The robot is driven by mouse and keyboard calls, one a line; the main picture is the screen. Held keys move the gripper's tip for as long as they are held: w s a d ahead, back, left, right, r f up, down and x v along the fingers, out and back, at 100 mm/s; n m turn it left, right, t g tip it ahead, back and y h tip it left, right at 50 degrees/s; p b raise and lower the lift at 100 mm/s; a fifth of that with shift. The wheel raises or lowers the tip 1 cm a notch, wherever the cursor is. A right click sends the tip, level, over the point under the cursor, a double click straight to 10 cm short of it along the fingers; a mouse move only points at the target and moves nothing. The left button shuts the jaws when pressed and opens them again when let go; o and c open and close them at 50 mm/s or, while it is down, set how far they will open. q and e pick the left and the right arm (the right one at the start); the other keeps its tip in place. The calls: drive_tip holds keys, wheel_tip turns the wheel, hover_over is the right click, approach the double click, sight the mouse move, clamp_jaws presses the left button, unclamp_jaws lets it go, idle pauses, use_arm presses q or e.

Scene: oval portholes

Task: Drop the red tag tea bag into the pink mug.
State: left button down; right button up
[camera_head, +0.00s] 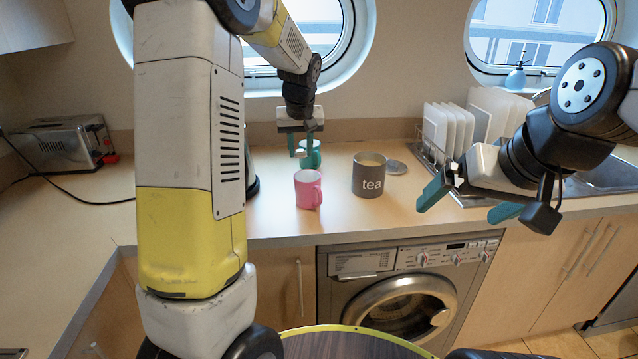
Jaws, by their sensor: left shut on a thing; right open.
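My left gripper (301,153) points down above and behind the pink mug, in front of a teal mug (315,156). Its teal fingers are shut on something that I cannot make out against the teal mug. I cannot pick out the red tag tea bag; whether it is between those fingers is not visible. My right gripper (463,205) is open and empty, in front of the counter edge at the right.
A dish rack with white plates (449,130) stands at the back right, a toaster (62,145) at the far left. My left arm hides part of the counter and most of a dark object (252,186). The counter before the canister is clear.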

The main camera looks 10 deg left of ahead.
use_arm(q)
drive_tip(key=shift+f, duration=0.6)
drive_tip(key=c, duration=0.9)
unclamp_jaws()
drive_tip(key=shift+c, duration=0.2)
drive_tip(key=shift+r, duration=0.1)
drive_tip(key=v, duration=0.7)
drive_tip(key=shift+s+r, duration=0.2)
drive_tip(key=shift+r, duration=0.1)
drive_tip(key=s+d+r+m+t+h, duration=0.1)
drive_tip(key=s+d+m+t+h, duration=0.1)
drive_tip(key=s, duration=2.7)
drive_tip(key=shift+d+r+m+h, duration=0.15)
drive_tip(key=shift+d+m+h, duration=0.55)
drive_tip(key=shift+d+m, duration=0.2)
